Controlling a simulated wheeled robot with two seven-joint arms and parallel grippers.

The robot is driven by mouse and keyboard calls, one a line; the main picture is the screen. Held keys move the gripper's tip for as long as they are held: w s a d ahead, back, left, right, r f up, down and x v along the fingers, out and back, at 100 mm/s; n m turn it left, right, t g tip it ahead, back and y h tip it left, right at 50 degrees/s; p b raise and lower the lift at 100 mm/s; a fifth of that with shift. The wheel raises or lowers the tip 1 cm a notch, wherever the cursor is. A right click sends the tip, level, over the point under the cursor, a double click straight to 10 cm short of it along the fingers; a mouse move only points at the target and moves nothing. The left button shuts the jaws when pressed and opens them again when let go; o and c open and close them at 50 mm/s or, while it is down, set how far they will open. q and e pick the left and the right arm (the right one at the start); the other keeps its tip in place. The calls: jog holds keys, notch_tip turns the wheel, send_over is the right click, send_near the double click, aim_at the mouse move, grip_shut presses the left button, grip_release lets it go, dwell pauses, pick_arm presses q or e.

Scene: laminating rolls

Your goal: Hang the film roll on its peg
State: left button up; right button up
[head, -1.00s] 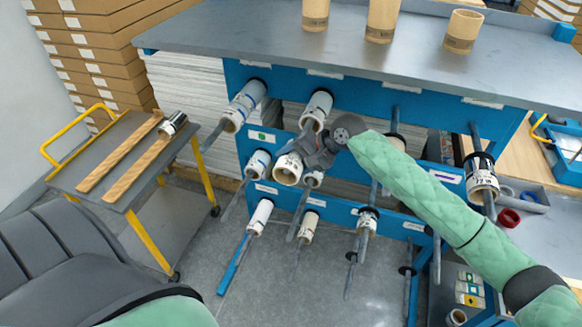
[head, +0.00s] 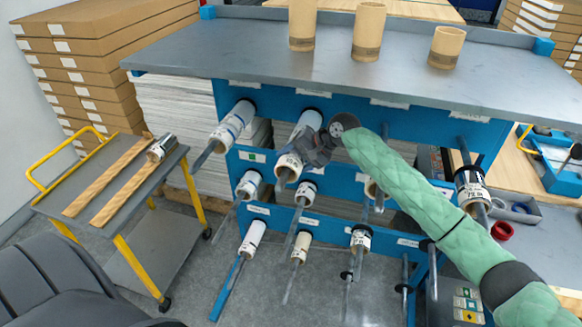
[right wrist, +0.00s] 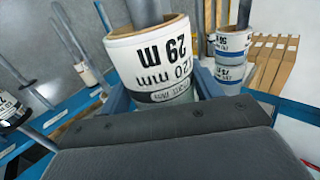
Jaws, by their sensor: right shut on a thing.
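The film roll (head: 289,168) is white with black print and a label band. My right gripper (head: 308,156) is shut on it at the upper row of the blue rack, in front of the second peg from the left. In the right wrist view the held roll (right wrist: 152,62) shows "29 m" and "120 mm" upside down. A grey peg (right wrist: 145,10) stands out of its open core, so the roll appears to be around the peg. A white roll (head: 309,121) sits directly behind it in the head view. My left gripper is out of view.
The blue rack (head: 400,118) carries several other rolls on pegs, including a roll at upper left (head: 233,122) and one at right (head: 472,188). Cardboard cores (head: 368,32) stand on the grey top. A yellow-handled trolley (head: 120,195) stands at left.

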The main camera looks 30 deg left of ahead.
jog(key=shift+w+a+b, duration=0.15)
jog(key=shift+w+a, duration=0.05)
jog(key=shift+w, duration=0.6)
jog(key=shift+w+a+b, duration=0.15)
jog(key=shift+w+a, duration=0.05)
jog(key=shift+w, duration=0.55)
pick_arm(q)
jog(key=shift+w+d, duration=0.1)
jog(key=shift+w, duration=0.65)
pick_arm(e)
jog(key=shift+w, duration=0.25)
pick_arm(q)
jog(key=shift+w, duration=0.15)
